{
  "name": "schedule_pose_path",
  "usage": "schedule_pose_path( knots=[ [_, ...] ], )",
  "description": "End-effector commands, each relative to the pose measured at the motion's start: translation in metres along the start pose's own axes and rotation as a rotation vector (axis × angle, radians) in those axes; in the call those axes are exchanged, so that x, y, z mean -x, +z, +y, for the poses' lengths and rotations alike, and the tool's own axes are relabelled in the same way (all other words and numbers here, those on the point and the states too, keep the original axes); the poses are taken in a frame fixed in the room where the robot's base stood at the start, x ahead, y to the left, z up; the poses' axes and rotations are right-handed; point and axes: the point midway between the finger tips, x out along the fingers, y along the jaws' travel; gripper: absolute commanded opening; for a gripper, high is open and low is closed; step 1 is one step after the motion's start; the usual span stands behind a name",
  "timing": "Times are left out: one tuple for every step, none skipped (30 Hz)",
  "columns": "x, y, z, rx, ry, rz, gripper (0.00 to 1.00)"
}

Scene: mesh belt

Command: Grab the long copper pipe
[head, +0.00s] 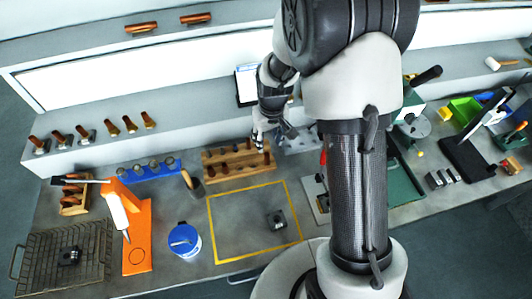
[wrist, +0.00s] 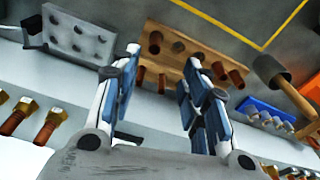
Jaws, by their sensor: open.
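A wooden block (wrist: 175,34) with holes holds several copper pipes standing in it. In the wrist view one pipe (wrist: 155,43) is near the block's left end, and others (wrist: 236,78) stand toward the right. I cannot tell which is the long one. In the head view the block (head: 213,160) lies on the bench behind the yellow-outlined area. My gripper (wrist: 162,56) is open, with the block beyond and between its fingers and nothing held. In the head view my gripper (head: 258,141) is near the block's back right part.
A grey holed block (wrist: 78,38) is beside the wooden block. A mallet (head: 192,184) and a blue rack (head: 152,168) stand to the left. Copper-and-metal fittings (head: 130,124) line the shelf behind. The yellow-outlined area (head: 250,188) is mostly clear, with one small dark part (head: 277,219).

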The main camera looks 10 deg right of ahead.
Motion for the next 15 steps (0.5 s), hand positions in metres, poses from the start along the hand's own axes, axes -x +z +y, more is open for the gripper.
schedule_pose_path(
  knots=[
    [-0.015,0.001,0.0,0.0,-0.001,-0.004,0.41],
    [-0.021,0.002,0.0,0.0,-0.001,-0.005,0.41],
    [-0.03,0.001,0.0,0.001,-0.001,-0.004,0.41],
    [-0.037,0.001,0.0,0.001,-0.001,-0.005,0.41],
    [-0.043,0.001,0.0,0.001,-0.001,-0.005,0.41],
    [-0.051,0.001,0.0,0.001,-0.001,-0.003,0.41],
    [-0.057,0.001,0.0,0.001,-0.001,-0.003,0.41],
    [-0.063,0.001,0.0,0.001,-0.001,-0.003,0.41],
    [-0.069,0.0,0.0,0.001,0.0,-0.002,0.41],
    [-0.073,0.001,0.0,0.001,0.0,-0.002,0.41],
    [-0.077,0.001,0.0,0.001,-0.001,-0.003,0.41],
    [-0.08,0.0,0.0,0.001,0.0,-0.001,0.41],
    [-0.082,0.0,0.0,0.001,0.0,0.0,0.41],
    [-0.084,0.0,0.0,0.001,0.0,0.0,0.41],
    [-0.086,0.0,0.0,0.001,0.0,0.0,0.41]
  ],
)
